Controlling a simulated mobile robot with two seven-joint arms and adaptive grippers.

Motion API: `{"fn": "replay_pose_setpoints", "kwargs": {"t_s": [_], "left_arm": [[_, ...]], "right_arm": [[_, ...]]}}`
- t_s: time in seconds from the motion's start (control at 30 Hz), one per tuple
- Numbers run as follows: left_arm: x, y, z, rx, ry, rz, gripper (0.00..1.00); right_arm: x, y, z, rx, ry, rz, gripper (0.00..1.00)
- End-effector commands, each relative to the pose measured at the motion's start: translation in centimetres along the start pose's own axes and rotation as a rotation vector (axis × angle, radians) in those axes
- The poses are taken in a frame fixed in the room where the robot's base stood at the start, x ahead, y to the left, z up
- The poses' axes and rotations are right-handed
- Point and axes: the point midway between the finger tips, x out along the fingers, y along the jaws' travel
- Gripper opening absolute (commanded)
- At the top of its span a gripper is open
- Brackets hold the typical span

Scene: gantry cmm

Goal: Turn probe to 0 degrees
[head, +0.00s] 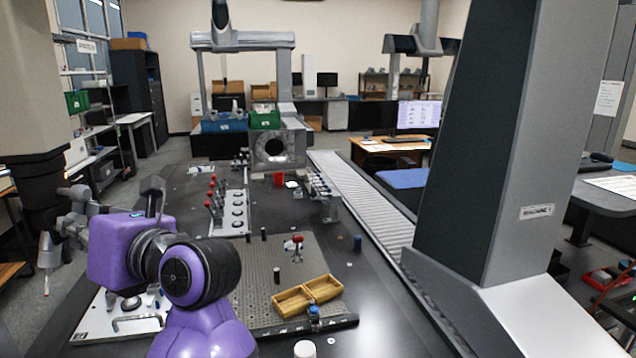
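The probe (46,262) hangs at the far left of the head view, a slim light-grey piece pointing down with a small reddish tip. Above it is the dark probe head (40,190), under a thick beige column. My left gripper (64,212) is at the left, beyond my purple wrist, right beside the probe and just below the dark head. Its grey finger parts overlap the probe region, so I cannot tell whether they touch or grip it. The probe's angle cannot be read from here. My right gripper is out of view.
The dark machine table (380,290) holds a perforated plate (255,285), a tan two-part tray (308,294), a rack with red knobs (230,213) and a ring block (280,150). A large grey machine column (490,150) stands at right, beside a roller conveyor (360,195).

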Motion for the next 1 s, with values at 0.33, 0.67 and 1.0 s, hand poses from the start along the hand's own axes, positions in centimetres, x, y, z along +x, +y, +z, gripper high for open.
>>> {"fn": "replay_pose_setpoints", "kwargs": {"t_s": [0.33,0.67,1.0], "left_arm": [[0.0,-0.1,-0.1,0.002,0.002,-0.002,0.00],[0.0,-0.2,-0.3,-0.058,0.003,-0.002,0.00],[0.0,-0.2,-0.2,-0.185,0.002,-0.002,0.00]], "right_arm": [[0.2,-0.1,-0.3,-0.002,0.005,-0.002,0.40],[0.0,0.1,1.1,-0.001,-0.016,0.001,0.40],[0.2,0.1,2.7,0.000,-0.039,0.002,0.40]]}}
